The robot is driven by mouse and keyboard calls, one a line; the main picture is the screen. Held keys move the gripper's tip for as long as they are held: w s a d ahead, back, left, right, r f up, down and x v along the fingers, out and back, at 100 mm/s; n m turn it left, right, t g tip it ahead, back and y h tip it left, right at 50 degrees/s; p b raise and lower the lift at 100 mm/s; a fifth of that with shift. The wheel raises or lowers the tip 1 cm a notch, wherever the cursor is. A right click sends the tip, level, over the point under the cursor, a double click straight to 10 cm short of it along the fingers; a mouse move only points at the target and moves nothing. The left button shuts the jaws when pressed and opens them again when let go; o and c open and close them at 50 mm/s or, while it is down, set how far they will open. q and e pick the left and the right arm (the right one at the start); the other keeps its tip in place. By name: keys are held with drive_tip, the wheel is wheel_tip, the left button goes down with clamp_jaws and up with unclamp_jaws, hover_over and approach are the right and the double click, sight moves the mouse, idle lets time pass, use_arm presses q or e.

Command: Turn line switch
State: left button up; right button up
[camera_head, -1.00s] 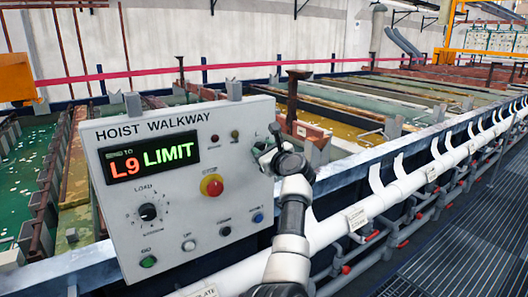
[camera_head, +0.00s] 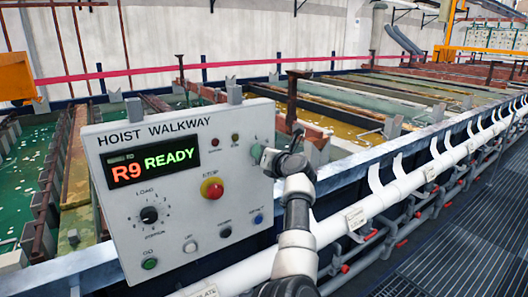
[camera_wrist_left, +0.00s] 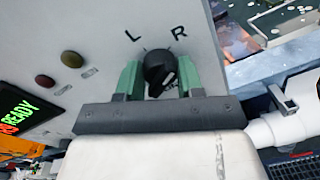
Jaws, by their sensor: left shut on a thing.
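The line switch (camera_wrist_left: 158,68) is a black rotary knob on the grey panel, between the letters L and R in the left wrist view. My left gripper (camera_wrist_left: 158,78) has its green fingers on both sides of the knob and is shut on it. In the head view my left gripper (camera_head: 262,154) is at the panel's right side and hides the knob. The HOIST WALKWAY panel (camera_head: 185,222) has a display (camera_head: 152,164) reading "R9 READY". My right gripper is not in view.
The panel also has a red stop button (camera_head: 212,188), a load dial (camera_head: 149,214), a green button (camera_head: 150,264) and several small buttons and lamps. A white pipe (camera_head: 335,228) and walkway grating (camera_head: 460,245) lie right of the panel. Plating tanks are behind.

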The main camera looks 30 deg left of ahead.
use_arm(q)
drive_tip(key=shift+r, duration=0.1)
idle(0.5)
drive_tip(key=o, duration=0.9)
drive_tip(key=shift+a, duration=0.1)
drive_tip(key=shift+m, duration=0.3)
